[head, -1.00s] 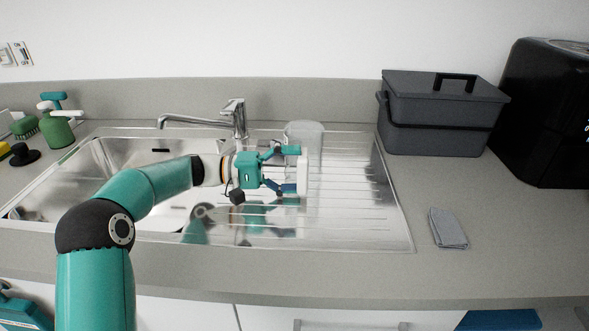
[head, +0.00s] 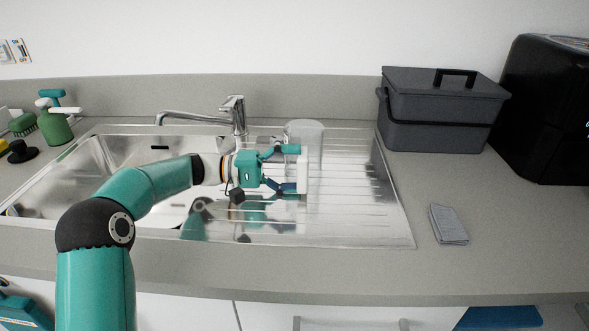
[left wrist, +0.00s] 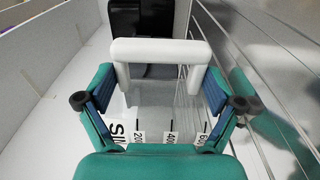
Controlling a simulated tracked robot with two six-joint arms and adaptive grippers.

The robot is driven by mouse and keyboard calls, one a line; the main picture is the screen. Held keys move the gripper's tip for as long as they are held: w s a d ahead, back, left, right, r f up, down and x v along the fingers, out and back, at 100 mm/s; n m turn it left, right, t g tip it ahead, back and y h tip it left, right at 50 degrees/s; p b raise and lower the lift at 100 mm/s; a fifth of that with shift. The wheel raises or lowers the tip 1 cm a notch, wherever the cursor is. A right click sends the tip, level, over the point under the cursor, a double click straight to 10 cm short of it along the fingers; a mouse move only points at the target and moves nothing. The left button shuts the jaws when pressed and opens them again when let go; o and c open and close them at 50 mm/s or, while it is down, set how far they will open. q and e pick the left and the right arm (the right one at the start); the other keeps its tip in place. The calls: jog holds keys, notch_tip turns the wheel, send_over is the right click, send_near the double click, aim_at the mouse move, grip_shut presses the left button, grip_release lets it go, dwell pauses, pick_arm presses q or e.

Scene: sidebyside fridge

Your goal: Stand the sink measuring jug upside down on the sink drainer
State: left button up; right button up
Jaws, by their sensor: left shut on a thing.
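The sink measuring jug (head: 312,138) is clear, with a white handle (head: 303,176), and is at the left part of the sink drainer (head: 362,195). My left gripper (head: 296,169) is shut on the jug, its fingers at the handle side. The printed marks 200, 400 and 600 grow toward the drainer side, so the jug looks upside down. I cannot tell whether its lower rim touches the drainer. My right gripper is out of view.
The sink bowl (head: 90,175) and tap (head: 235,115) are left of the jug. A dark grey lidded box (head: 440,110) stands behind right, beside a black appliance (head: 550,110). A grey cloth (head: 448,224) lies right of the drainer. The drainer's right part is clear.

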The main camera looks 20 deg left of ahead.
pick_arm(q)
jog(key=o, duration=1.4)
jog(key=shift+c, duration=0.2)
jog(key=v, duration=1.1)
jog(key=shift+s+a+f, duration=0.15)
jog(key=shift+a, duration=0.3)
jog(key=shift+s+f, duration=0.1)
jog(key=shift+s, duration=0.05)
